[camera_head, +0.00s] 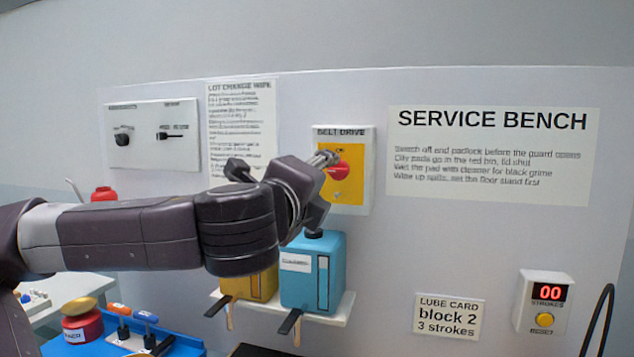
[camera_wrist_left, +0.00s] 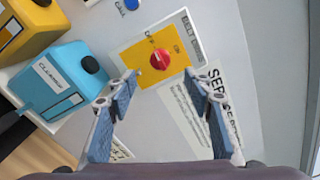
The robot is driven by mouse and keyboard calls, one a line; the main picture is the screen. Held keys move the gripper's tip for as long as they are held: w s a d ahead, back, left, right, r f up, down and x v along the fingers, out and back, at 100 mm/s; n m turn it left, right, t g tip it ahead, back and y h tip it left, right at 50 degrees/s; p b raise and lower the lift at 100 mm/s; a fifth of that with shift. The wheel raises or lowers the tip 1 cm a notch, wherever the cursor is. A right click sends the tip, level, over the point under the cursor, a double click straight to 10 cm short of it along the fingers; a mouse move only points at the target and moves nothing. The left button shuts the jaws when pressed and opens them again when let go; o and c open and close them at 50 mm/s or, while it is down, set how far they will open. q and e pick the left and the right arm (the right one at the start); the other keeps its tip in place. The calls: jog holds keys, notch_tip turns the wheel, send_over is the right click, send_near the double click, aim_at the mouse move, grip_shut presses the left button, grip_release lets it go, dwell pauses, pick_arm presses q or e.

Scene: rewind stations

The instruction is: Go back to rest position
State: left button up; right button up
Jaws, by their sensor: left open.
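My left arm comes in from the left in the head view and reaches across to the belt drive switch box (camera_head: 345,200). My left gripper (camera_head: 328,160) is at the box's red knob (camera_head: 338,170), partly hidden behind my wrist. In the left wrist view the left gripper (camera_wrist_left: 168,105) is open, its two fingers apart with nothing between them. The red knob (camera_wrist_left: 160,59) on its yellow plate shows beyond the fingertips, apart from them. My right gripper is in neither view.
A blue cleaner bottle (camera_head: 318,270) and a yellow bottle (camera_head: 255,285) stand on a wall shelf just below my arm. A blue tray (camera_head: 80,348) with tools is at lower left. A counter box (camera_head: 543,300) reads 00 at right.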

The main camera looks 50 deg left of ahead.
pick_arm(q)
jog(key=shift+v, duration=0.8)
jog(key=shift+r, duration=0.1)
